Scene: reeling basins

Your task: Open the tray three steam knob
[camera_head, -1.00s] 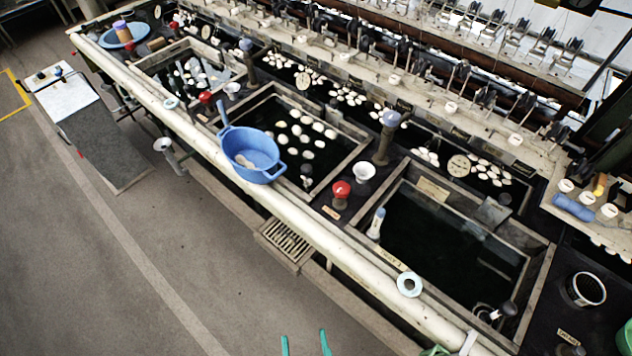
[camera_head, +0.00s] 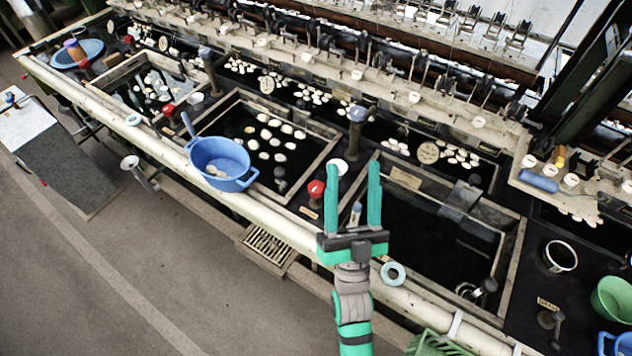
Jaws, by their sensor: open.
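A red round knob (camera_head: 316,188) on a dark stem stands on the strip between the middle basin and the right basin. A small label plate lies at its foot. A second red knob (camera_head: 169,110) stands farther left, beside the left basin. I cannot read which knob belongs to tray three. My gripper (camera_head: 353,165) is green, open and empty, with its two fingers pointing up in the picture. Its left finger shows just right of the nearer red knob, with a visible gap. Its right finger overlaps the right basin's left edge (camera_head: 371,168).
A blue handled pan (camera_head: 221,161) rests on the front rail, left of the knob. A grey post with a blue top (camera_head: 356,130) rises behind my fingers. A pale ring (camera_head: 393,273) lies on the rail, right of my wrist. A green bowl (camera_head: 611,300) stands at far right.

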